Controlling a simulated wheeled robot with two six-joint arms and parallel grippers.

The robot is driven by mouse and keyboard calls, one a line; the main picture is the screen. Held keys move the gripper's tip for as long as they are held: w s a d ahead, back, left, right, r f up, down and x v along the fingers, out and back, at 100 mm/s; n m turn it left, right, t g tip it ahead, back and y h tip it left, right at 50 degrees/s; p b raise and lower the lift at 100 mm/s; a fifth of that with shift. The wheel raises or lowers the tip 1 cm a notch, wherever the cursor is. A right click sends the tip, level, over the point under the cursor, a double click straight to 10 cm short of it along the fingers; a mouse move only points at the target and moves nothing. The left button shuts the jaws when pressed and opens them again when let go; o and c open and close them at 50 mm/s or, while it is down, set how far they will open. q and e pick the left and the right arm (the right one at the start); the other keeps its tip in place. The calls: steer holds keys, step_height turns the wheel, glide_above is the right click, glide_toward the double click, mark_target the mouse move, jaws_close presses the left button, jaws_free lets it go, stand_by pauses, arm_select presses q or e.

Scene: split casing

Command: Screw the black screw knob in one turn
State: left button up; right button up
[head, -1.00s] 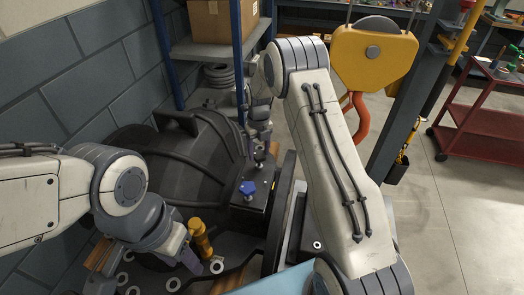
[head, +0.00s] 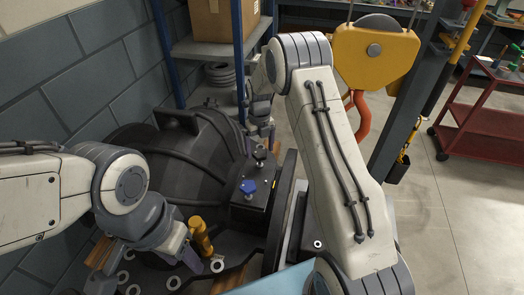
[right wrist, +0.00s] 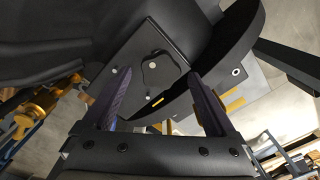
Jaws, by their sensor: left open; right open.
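The black screw knob (head: 260,155) stands on the dark block beside the big black casing (head: 185,150). In the right wrist view the lobed knob (right wrist: 157,68) is seen from above on a dark plate, between and beyond the fingers. My right gripper (head: 262,134) is open and empty just above the knob, apart from it. Its two dark fingers (right wrist: 160,78) are spread wide in the wrist view. A blue knob (head: 248,187) stands on the same block, nearer to me. My left gripper (head: 205,268) is open, low at the casing's near side.
A yellow cylinder (head: 201,234) stands next to my left gripper. A yellow hoist block (head: 373,58) with an orange hook hangs at the back right. A blue-posted shelf (head: 205,47) stands behind the casing. The floor at the right is clear up to a red cart (head: 482,125).

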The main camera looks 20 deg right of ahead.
mark_target(260, 153)
step_height(260, 153, up, 9)
steer(key=b, duration=0.1)
steer(key=shift+r, duration=0.15)
